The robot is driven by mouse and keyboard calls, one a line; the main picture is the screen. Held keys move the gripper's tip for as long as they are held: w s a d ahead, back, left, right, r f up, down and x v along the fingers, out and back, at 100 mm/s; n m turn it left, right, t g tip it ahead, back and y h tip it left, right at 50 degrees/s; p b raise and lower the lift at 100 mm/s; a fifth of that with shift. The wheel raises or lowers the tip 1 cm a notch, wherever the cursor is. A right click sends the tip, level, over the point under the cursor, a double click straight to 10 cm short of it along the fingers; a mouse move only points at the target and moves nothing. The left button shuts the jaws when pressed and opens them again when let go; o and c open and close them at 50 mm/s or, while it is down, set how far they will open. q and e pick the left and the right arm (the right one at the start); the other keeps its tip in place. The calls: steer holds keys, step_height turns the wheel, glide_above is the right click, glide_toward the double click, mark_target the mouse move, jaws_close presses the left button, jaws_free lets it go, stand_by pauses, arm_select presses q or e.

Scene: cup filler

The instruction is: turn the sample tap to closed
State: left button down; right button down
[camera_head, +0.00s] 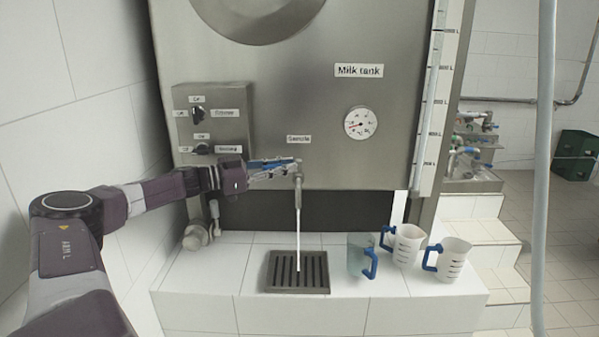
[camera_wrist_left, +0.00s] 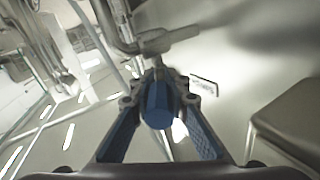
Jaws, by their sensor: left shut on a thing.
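The sample tap (camera_head: 298,180) sticks out of the milk tank's lower front, under the "Sample" label (camera_head: 298,139). A thin white stream (camera_head: 298,225) runs from its spout straight down to the dark drain grate (camera_head: 284,286). My left gripper (camera_head: 284,165) reaches in from the left at the tap's height and is shut on the tap's blue handle. In the left wrist view the blue handle (camera_wrist_left: 157,104) sits between the fingers of the left gripper (camera_wrist_left: 160,85), with the metal tap body beyond. My right gripper is not in view.
A clear jug (camera_head: 357,256) and two white jugs (camera_head: 408,246) (camera_head: 456,259) with blue handles stand on the tiled ledge right of the grate. A switch box (camera_head: 213,125) is left of the tap. A pale vertical pipe (camera_head: 543,170) stands at the right.

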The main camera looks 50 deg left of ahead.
arm_select(q)
steer(key=shift+h, duration=0.3)
steer(key=c, duration=1.8)
jaws_free()
steer(key=shift+w+a, duration=0.1)
steer(key=shift+s+a+f+g, duration=0.1)
steer(key=shift+s+g, duration=0.05)
steer(key=shift+s, duration=0.25)
steer(key=shift+s+a+f+g, duration=0.1)
steer(key=shift+s+g, duration=0.05)
steer(key=shift+s, duration=0.2)
steer(key=shift+v, duration=5.25)
steer(key=shift+c, duration=0.4)
